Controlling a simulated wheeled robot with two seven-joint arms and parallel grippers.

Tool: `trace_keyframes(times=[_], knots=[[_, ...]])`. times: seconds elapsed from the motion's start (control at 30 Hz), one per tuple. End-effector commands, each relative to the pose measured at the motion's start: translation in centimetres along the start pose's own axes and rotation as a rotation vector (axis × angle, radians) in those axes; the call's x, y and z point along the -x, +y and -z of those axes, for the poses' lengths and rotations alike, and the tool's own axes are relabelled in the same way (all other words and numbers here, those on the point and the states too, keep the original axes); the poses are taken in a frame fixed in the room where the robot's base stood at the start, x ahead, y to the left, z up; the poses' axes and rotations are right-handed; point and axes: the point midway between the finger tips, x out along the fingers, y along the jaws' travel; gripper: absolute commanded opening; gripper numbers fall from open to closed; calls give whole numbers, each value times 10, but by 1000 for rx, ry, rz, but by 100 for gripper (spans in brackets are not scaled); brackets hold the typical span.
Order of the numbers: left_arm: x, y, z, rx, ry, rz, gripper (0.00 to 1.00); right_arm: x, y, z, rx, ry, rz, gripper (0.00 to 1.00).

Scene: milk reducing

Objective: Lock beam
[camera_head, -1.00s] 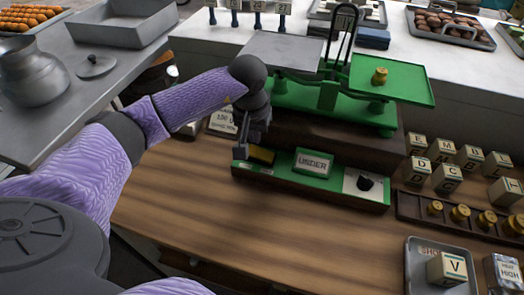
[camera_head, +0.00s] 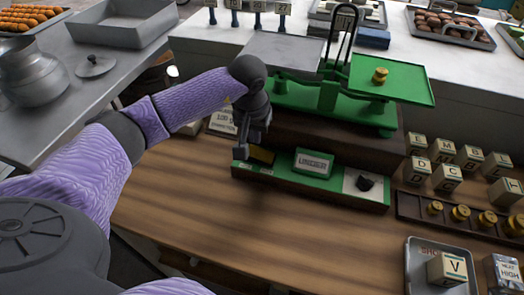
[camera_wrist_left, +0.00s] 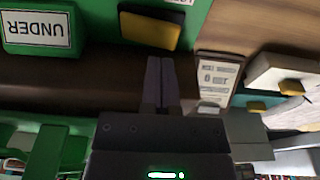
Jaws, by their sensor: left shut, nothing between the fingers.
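The balance scale has a green beam stand (camera_head: 328,95), a grey left pan (camera_head: 284,52) and a green right pan (camera_head: 392,80) bearing a brass weight (camera_head: 380,76). Its green front panel (camera_head: 285,172) carries a yellow-topped dark block (camera_head: 262,155), an UNDER sign (camera_head: 314,163) and a dark knob (camera_head: 365,183). My left gripper (camera_head: 242,150) is shut and empty, close to the panel's left end beside the yellow block. In the left wrist view, the shut fingers (camera_wrist_left: 160,80) point toward the yellow block (camera_wrist_left: 150,30), with no clear contact. My right gripper is not in view.
Lettered cubes (camera_head: 447,177) and a rack of brass weights (camera_head: 460,213) stand at the right. A grey tray (camera_head: 418,270) holds a V cube. A printed card (camera_head: 220,121) lies behind my left gripper. The wooden counter (camera_head: 260,230) in front is clear.

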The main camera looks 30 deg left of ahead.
Motion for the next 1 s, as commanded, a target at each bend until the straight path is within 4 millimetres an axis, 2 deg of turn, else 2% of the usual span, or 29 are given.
trace_keyframes(times=[1.0], knots=[[-11, 0, -2, 0, 0, 0, 0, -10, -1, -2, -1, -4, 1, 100]])
